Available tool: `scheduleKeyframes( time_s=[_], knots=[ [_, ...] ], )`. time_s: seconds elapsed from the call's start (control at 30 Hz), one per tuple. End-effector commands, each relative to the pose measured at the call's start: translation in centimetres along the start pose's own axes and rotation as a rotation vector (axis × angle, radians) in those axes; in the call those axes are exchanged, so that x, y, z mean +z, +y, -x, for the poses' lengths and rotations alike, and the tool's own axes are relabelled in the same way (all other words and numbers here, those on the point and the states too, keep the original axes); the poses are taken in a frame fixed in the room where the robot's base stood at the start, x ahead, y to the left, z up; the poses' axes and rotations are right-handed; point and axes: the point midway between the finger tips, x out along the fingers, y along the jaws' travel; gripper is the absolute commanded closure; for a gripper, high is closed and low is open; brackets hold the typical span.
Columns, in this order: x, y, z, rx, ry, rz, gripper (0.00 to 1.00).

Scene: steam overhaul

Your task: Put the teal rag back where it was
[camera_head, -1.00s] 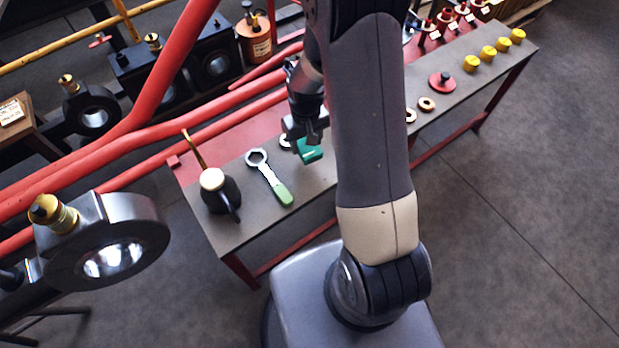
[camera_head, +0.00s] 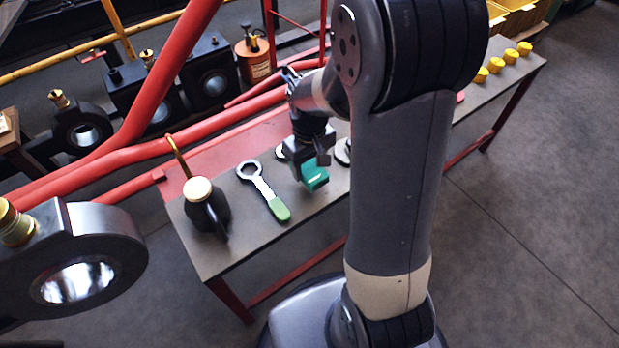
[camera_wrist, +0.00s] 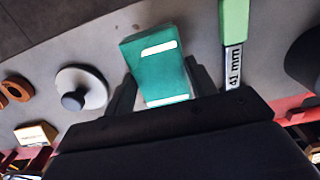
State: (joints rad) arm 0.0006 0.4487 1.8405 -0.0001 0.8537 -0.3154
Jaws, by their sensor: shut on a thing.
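The teal rag (camera_head: 315,178) is a folded, block-like bundle with a pale stripe. My gripper (camera_head: 311,166) is shut on it over the grey bench top (camera_head: 240,240), to the right of the green-handled spanner (camera_head: 263,190). In the wrist view the rag (camera_wrist: 158,68) sits between the two fingers of my gripper (camera_wrist: 160,88). I cannot tell whether its underside touches the bench. My arm hides the middle of the bench in the head view.
A black oil can (camera_head: 205,207) with a cream top stands left of the spanner. A pale disc with a dark knob (camera_wrist: 80,92) lies beside the rag in the wrist view. Yellow caps (camera_head: 496,65) line the bench's far end. Red pipes (camera_head: 150,140) run behind the bench.

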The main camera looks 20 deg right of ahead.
Motion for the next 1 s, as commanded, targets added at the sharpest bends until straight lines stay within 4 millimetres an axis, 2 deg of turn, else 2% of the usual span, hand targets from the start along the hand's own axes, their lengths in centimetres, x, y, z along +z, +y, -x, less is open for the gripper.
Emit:
scheduleKeyframes(
  time_s=[0.3,0.7,0.73,1.0],
  knots=[
    [0.0,0.0,-3.8,0.000,-0.001,0.000,0.68],
    [-0.1,0.0,-4.4,0.000,0.002,-0.001,0.68],
    [-0.1,0.0,-4.3,0.001,0.002,-0.001,0.45],
    [0.0,0.0,-4.2,0.001,0.002,-0.001,0.24]
  ],
)
